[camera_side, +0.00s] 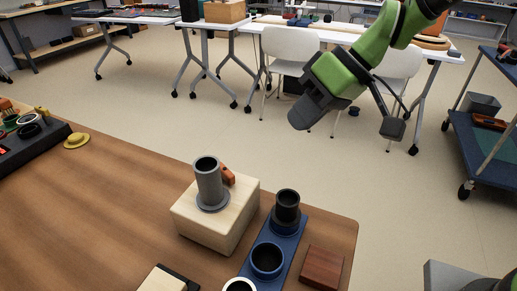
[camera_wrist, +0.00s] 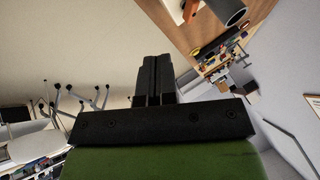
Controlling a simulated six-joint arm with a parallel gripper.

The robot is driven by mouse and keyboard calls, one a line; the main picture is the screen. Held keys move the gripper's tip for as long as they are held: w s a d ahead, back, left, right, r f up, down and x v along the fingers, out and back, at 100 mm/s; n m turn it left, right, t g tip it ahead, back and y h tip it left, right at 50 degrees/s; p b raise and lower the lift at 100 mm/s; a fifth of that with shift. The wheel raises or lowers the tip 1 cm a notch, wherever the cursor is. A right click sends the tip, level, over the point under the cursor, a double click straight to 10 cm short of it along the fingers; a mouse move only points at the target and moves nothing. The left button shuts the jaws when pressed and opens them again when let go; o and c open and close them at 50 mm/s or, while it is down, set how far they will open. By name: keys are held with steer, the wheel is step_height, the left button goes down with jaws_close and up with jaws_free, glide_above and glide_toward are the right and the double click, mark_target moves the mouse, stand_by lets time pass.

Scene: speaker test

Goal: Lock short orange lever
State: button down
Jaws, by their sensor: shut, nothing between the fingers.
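The short orange lever (camera_side: 228,175) sticks out from the right side of a grey upright cylinder (camera_side: 208,182). The cylinder stands on a pale wooden block (camera_side: 222,225) on the brown table. In the wrist view, the orange lever (camera_wrist: 190,9) and the grey cylinder (camera_wrist: 226,10) show at the top edge, partly cut off. My gripper (camera_side: 302,120) is up in the air, above and to the right of the block, well apart from the lever. In the wrist view its black fingers (camera_wrist: 154,80) are together with nothing between them.
A blue plate (camera_side: 286,252) with dark round cups stands right of the block. A reddish-brown wooden block (camera_side: 322,268) lies near the table's right edge. A dark panel (camera_side: 30,145) with rings and a yellow knob (camera_side: 76,140) are at the left. The table's middle is clear.

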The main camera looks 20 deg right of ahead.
mark_target(230, 182)
steer(key=a+f, duration=0.5)
steer(key=w+a+f, duration=0.1)
steer(key=a+f, duration=0.2)
steer(key=shift+a, duration=0.2)
steer(key=shift+a+r, duration=0.1)
steer(key=shift+a, duration=0.3)
steer(key=shift+s+a+m+t+h, duration=0.1)
steer(key=shift+s+m+t+h, duration=0.25)
steer(key=shift+m+t, duration=0.45)
steer(key=shift+s+a+m, duration=0.15)
steer(key=shift+s+m, duration=0.1)
steer(key=shift+m, duration=0.65)
steer(key=shift+s+a, duration=0.65)
steer(key=shift+a, duration=0.15)
steer(key=shift+w, duration=0.1)
